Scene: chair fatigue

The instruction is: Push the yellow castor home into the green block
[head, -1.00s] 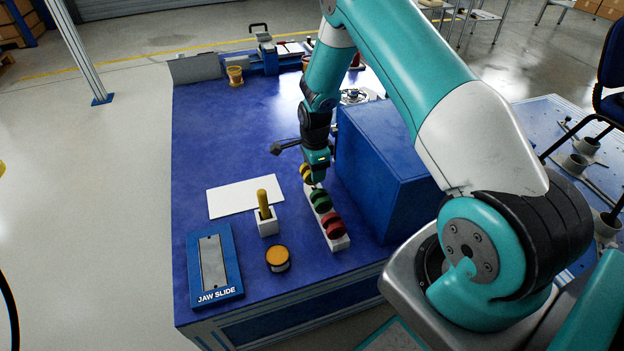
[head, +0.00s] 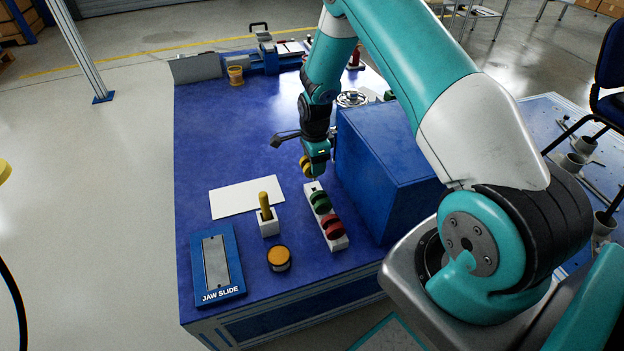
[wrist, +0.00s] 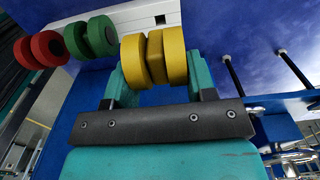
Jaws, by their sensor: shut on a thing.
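The yellow castor (head: 306,168), a double wheel, is held between the two teal fingers of my gripper (head: 311,171). In the wrist view the yellow castor (wrist: 153,57) sits across the fingers of my gripper (wrist: 160,78). In the head view it hangs just above the far end of the white rack (head: 341,244). A green castor (head: 320,203) and a red castor (head: 332,226) stand in that rack. A small green patch (head: 389,95) shows behind the blue box; I cannot tell whether it is the green block.
A large blue box (head: 385,160) stands right of my gripper. A white holder (head: 268,227) with a yellow-handled tool, a round orange-topped tin (head: 279,257), a white sheet (head: 232,199) and the jaw slide tray (head: 216,265) lie nearer. The table's far left middle is clear.

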